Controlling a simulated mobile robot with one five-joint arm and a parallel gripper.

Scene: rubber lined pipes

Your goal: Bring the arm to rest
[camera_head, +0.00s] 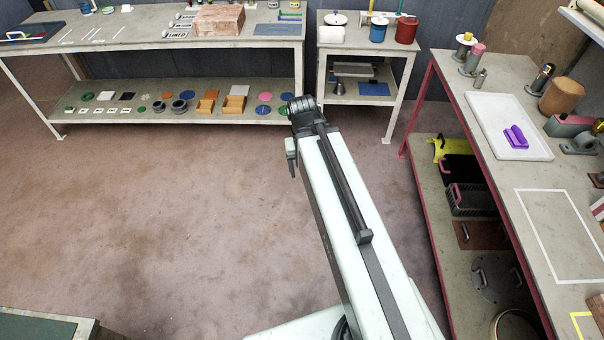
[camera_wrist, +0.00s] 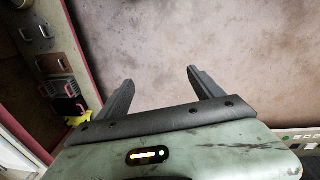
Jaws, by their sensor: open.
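My arm (camera_head: 352,205) reaches from the bottom of the head view up toward the middle, over the bare floor. Its far end lies near the front of the shelving at the back. The gripper fingers cannot be made out in the head view. In the wrist view my gripper (camera_wrist: 163,88) shows two dark fingers set well apart, with only floor between them. It is open and empty and touches nothing that I can see.
A long workbench (camera_head: 150,42) and a small table (camera_head: 340,47) stand at the back. A red-framed bench (camera_head: 510,75) with a white tray (camera_head: 509,125) stands at right. A table corner (camera_head: 45,325) shows at bottom left. The floor (camera_head: 180,215) between is clear.

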